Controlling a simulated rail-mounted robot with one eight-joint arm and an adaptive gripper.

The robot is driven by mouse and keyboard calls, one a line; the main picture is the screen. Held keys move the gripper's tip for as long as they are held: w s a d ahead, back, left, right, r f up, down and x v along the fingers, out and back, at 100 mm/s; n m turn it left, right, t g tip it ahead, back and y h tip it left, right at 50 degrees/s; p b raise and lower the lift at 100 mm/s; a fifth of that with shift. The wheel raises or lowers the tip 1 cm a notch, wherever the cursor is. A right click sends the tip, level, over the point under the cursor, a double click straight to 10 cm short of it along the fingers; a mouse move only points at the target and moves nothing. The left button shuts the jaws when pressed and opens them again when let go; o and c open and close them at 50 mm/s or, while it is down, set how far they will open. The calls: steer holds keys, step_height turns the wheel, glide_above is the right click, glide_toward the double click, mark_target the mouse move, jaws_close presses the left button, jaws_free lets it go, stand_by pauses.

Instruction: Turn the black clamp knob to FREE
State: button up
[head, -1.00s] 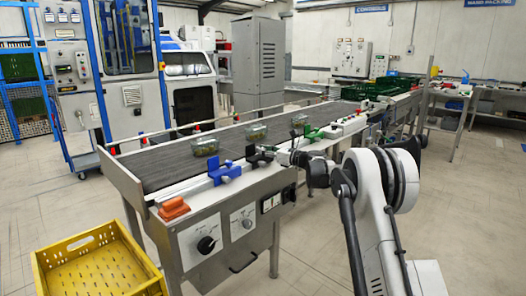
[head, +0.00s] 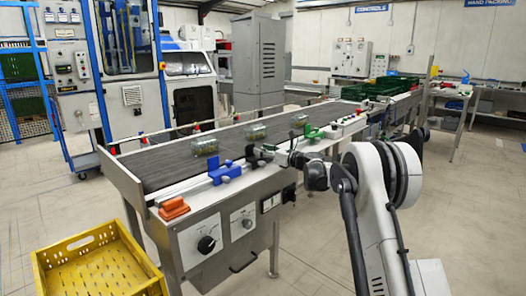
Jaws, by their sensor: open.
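The black clamp (head: 254,154) stands on the conveyor's near rail, between a blue clamp (head: 224,171) and a green clamp (head: 313,133). Its knob is small, and the gripper's dark parts overlap it, so I cannot read its setting. My gripper (head: 271,153) is open at the rail, close beside the black clamp on its right. Its fingertips are hard to separate from the clamp, and I cannot tell whether they touch the knob.
Several clear packs, one here (head: 206,147), lie on the dark belt (head: 160,168). An orange block (head: 174,208) sits at the rail's near end. A control panel with a black dial (head: 206,244) faces front. A yellow crate (head: 95,262) stands lower left.

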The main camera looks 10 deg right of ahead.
steer(key=v, duration=1.2)
